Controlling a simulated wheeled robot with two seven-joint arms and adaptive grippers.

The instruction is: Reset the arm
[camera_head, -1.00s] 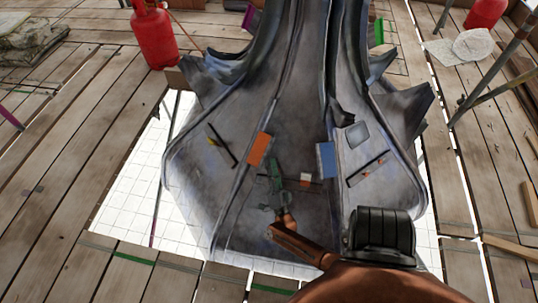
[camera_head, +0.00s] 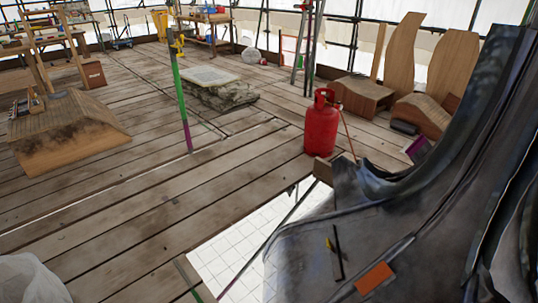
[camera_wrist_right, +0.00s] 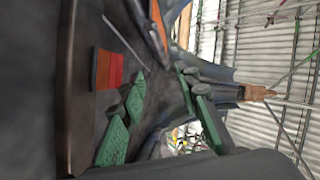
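In the right wrist view my right gripper (camera_wrist_right: 160,78) has two green-padded fingers with a clear gap between them. It is open and I see nothing held. The dark grey metal spire (camera_head: 330,235) fills the lower right of the head view. Its dark surface (camera_wrist_right: 85,30) also lies close to the gripper in the wrist view. An orange patch (camera_head: 375,278) is on the spire, and an orange-red patch (camera_wrist_right: 108,70) shows left of the fingers in the wrist view. Neither arm shows in the head view, and my left gripper is out of sight.
A red gas cylinder (camera_head: 321,128) stands on the plank floor (camera_head: 130,190) beside the spire. An opening with a white grid (camera_head: 235,245) lies next to the spire's base. A wooden block (camera_head: 65,135), a stone stack (camera_head: 220,92) and a green-purple pole (camera_head: 182,105) stand further left.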

